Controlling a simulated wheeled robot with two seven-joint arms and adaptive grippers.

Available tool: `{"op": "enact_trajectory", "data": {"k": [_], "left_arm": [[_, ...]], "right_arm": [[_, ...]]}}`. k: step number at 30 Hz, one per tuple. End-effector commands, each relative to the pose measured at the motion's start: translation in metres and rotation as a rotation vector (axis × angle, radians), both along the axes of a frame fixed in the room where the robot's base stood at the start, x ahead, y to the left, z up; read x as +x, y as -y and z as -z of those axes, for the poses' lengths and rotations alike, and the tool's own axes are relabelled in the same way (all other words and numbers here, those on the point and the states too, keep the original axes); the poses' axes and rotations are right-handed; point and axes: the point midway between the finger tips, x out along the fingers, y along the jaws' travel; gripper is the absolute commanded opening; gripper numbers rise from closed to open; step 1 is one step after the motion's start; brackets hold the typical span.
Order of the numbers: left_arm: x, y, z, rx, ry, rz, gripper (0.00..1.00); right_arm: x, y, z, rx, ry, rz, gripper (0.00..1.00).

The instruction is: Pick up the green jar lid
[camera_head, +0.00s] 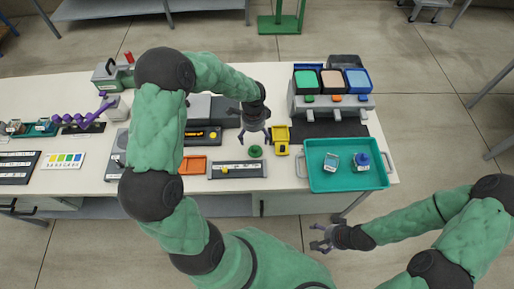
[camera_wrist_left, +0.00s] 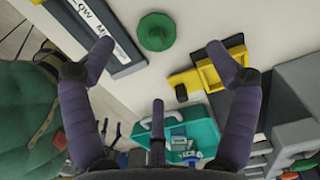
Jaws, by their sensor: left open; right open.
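The green jar lid (camera_head: 255,151) lies flat on the white bench, between a grey tray and a yellow holder. In the left wrist view the round lid (camera_wrist_left: 157,31) with its raised knob lies near the top, beyond and between the spread fingers. My left gripper (camera_head: 254,139) is open and empty, just behind the lid in the head view and apart from it. Its fingertips show in the left wrist view (camera_wrist_left: 158,46). My right gripper (camera_head: 319,238) is open and empty, in front of the bench over the floor.
A yellow holder (camera_head: 281,140) stands close to the lid's right. A grey tray (camera_head: 238,170) lies in front and left, an orange tray (camera_head: 193,165) further left. A teal tray (camera_head: 346,184) with two containers sits right. Three coloured bins (camera_head: 332,82) stand behind it.

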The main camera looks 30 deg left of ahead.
Motion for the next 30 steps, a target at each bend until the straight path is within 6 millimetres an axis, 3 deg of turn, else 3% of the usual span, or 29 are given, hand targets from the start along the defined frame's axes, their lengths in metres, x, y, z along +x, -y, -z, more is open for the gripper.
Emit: {"op": "enact_trajectory", "data": {"k": [4,13,21,30], "left_arm": [[-0.001,0.001,0.026,-0.001,-0.004,0.000,0.87],[-0.002,0.003,0.047,-0.001,-0.002,0.001,0.87],[-0.005,0.007,0.084,-0.002,-0.003,-0.001,0.87],[-0.003,0.007,0.088,-0.002,0.001,-0.001,0.84]], "right_arm": [[0.000,0.000,0.007,0.000,-0.001,0.000,0.81],[0.000,0.000,0.013,0.000,0.000,0.000,0.81],[0.000,0.000,0.025,0.000,0.000,0.000,0.81],[0.000,0.000,0.025,0.000,0.000,0.000,0.81]]}}
